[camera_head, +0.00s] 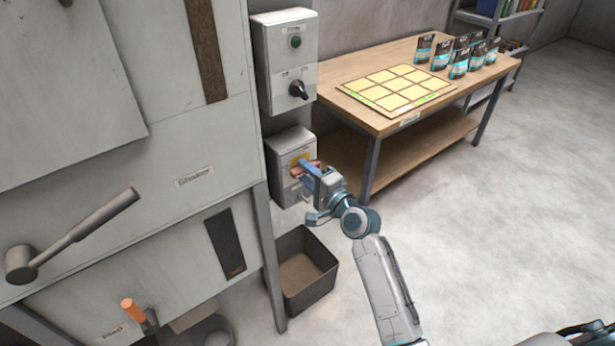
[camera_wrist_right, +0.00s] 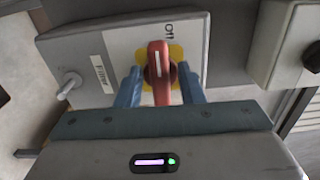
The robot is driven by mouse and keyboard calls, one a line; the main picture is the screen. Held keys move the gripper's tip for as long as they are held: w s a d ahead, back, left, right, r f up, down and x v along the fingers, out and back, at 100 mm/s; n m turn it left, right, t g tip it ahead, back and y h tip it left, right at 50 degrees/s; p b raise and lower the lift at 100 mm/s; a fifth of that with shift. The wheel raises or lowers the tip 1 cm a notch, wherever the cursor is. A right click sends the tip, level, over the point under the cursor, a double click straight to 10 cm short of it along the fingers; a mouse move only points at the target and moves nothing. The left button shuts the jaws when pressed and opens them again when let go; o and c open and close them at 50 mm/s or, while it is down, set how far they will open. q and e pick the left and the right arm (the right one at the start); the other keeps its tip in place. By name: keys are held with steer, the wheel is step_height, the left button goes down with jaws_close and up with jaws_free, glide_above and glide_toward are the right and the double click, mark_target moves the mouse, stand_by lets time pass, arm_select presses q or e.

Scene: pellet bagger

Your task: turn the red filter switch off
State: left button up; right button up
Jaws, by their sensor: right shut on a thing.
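An "Off" mark shows beside the yellow plate. In the head view this lower box (camera_head: 285,150) is fixed beside the machine, and the switch is mostly hidden by my gripper. My right gripper (camera_wrist_right: 160,88) has its blue fingers on either side of the red handle and is shut on it. It also shows in the head view (camera_head: 308,172). My left gripper is not in view.
An upper control box (camera_head: 287,62) with a green button and black knob is above the filter box. A dark bin (camera_head: 330,283) stands on the floor below. A wooden table (camera_head: 440,115) with a yellow grid mat and several bags is behind. A grey lever (camera_head: 75,235) sticks out at left.

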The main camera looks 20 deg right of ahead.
stand_by(0.3)
steer(key=o, duration=0.6)
steer(key=b+v, duration=0.2)
steer(key=v, duration=0.8)
steer(key=shift+s+d, duration=0.1)
steer(key=shift+s, duration=0.25)
